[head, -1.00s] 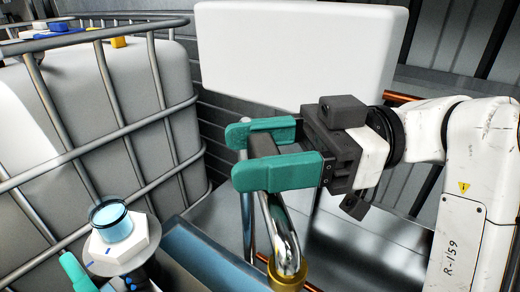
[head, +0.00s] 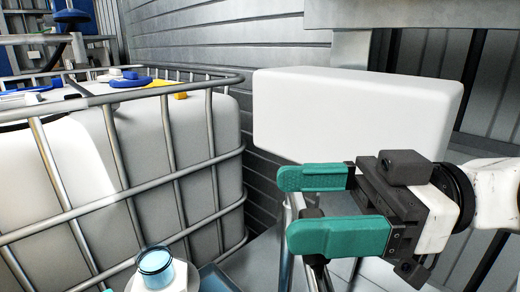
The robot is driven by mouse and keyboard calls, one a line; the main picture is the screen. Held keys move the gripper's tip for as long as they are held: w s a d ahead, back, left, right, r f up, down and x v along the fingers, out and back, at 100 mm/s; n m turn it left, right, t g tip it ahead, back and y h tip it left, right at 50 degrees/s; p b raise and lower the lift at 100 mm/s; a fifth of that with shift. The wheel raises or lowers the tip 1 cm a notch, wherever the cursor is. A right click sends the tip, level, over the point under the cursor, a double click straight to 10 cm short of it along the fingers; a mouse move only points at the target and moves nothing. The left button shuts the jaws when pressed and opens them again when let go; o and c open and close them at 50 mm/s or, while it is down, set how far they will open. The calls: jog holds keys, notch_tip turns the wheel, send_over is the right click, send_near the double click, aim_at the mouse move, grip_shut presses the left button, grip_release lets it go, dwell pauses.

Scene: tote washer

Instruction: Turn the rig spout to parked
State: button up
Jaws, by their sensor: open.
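The rig spout (head: 288,258), a shiny bent metal tube, shows in the head view below and between the green fingers of my gripper. Its upper end passes behind the lower finger, and its base is out of the picture. My gripper (head: 292,208) is open, pointing left, with one finger above and one below in the picture. The tube's top shows in the gap between the fingers; I cannot tell whether either finger touches it. A dark piece (head: 313,214) also shows in that gap. No parked mark is visible.
A caged white tank (head: 205,150) fills the left. A large white block-shaped container (head: 350,115) stands behind my gripper. A clear blue-tinted cup (head: 155,265) on a white fitting is at the lower left. A grey slatted wall (head: 220,45) is behind.

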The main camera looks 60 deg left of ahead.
jog(key=s+d+r+p, duration=0.3)
jog(key=s+d+r, duration=0.4)
jog(key=s+r, duration=0.3)
jog(key=shift+s+d, duration=0.15)
jog(key=shift+s, duration=0.8)
jog(key=shift+c, duration=0.2)
